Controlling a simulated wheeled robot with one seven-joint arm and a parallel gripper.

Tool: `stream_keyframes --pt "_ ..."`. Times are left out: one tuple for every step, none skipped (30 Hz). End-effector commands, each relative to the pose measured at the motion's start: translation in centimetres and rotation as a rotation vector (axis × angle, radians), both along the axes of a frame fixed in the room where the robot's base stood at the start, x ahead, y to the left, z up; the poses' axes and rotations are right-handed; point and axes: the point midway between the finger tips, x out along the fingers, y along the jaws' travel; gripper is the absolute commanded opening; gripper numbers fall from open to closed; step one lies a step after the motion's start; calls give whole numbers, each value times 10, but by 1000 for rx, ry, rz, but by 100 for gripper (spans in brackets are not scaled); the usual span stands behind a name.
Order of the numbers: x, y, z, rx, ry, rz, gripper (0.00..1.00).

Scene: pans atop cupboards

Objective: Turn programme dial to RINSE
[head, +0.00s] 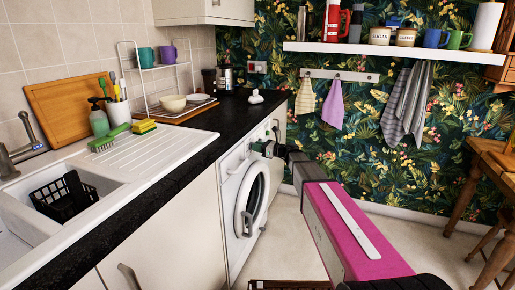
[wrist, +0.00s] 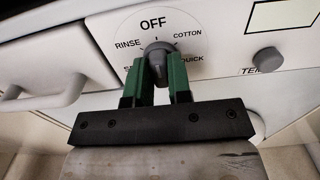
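The programme dial (wrist: 158,48) is a grey knob on the white washing machine panel in the wrist view. Its printed ring reads OFF at the top, RINSE at the left, COTTON at the right and QUICK at the lower right; a lower-left label is partly hidden. My gripper (wrist: 160,68) has its two green fingers on either side of the knob's lower part. I cannot tell whether they press on it. The knob's pointer appears to be toward OFF. In the head view my gripper (head: 263,148) is at the top of the washing machine (head: 231,162).
A second grey knob (wrist: 265,61) and a display (wrist: 284,14) are to the right on the panel. A drawer handle (wrist: 45,95) is at the left. The black worktop (head: 190,145) overhangs the machine. The round door (head: 248,205) is below.

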Motion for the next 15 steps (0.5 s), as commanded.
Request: stream_keyframes --pt "0 0 0 0 0 1 0" --pt "0 0 0 0 -1 1 0" --pt "0 0 0 -1 -2 1 0" --pt "0 0 0 -1 -4 1 0" --pt "0 0 0 -2 -7 1 0" --pt "0 0 0 -5 -13 1 0" --pt "0 0 0 -7 -19 1 0" --pt "0 0 0 -9 -25 1 0" --pt "0 0 0 -13 -37 1 0" --pt "-1 0 0 -17 -48 1 0" --pt "-1 0 0 -22 -59 1 0" --pt "-1 0 0 -29 -78 1 0" --pt "-1 0 0 -35 -94 1 0" --pt "-1 0 0 -42 -111 1 0" --pt "-1 0 0 -51 -137 1 0"
